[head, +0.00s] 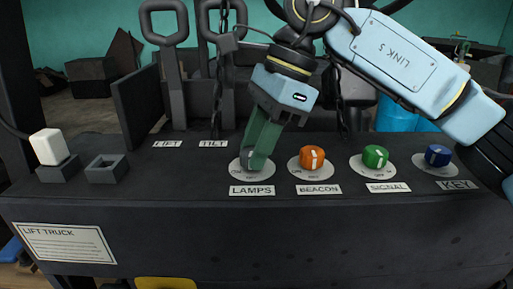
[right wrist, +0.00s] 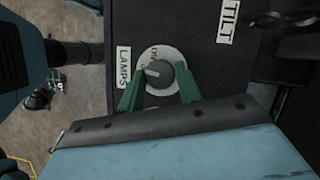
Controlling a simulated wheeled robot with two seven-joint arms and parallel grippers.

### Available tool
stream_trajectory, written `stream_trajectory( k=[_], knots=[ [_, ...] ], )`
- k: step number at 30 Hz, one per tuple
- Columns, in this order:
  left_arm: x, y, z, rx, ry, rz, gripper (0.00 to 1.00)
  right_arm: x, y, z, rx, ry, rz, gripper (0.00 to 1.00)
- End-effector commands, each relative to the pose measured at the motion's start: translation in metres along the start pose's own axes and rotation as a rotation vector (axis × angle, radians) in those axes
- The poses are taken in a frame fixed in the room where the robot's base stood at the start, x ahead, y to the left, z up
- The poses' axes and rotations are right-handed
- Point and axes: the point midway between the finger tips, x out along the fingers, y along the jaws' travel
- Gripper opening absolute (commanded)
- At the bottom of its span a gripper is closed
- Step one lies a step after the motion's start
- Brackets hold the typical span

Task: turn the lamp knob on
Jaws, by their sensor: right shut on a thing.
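The grey lamp knob (head: 245,160) sits on a pale round dial above the LAMPS label on the dark panel. It also shows in the right wrist view (right wrist: 158,73), with a white pointer mark on it. My right gripper (head: 256,158) reaches down from above, its green fingers on the knob, one on each side. It is shut on the knob and hides part of it in the head view. My left gripper is not in view.
To the right sit an orange BEACON knob (head: 312,157), a green SIGNAL knob (head: 375,156) and a blue KEY knob (head: 438,155). A white rocker-like block (head: 48,147) and an empty square socket (head: 106,168) are at left. LIFT and TILT levers (head: 170,60) stand behind, with hanging chains.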

Motion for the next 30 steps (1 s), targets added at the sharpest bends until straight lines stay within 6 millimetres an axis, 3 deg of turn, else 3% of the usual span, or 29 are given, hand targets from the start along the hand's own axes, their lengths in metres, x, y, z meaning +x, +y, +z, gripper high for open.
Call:
stream_trajectory(
  k=[15, 30],
  knots=[
    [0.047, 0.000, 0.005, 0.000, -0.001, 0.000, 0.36, 0.002, 0.004, 0.000, 0.439, -0.002, -0.190, 0.11],
    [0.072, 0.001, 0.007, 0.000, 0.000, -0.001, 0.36, 0.001, 0.005, 0.002, 0.751, -0.003, -0.316, 0.11]
  ],
)
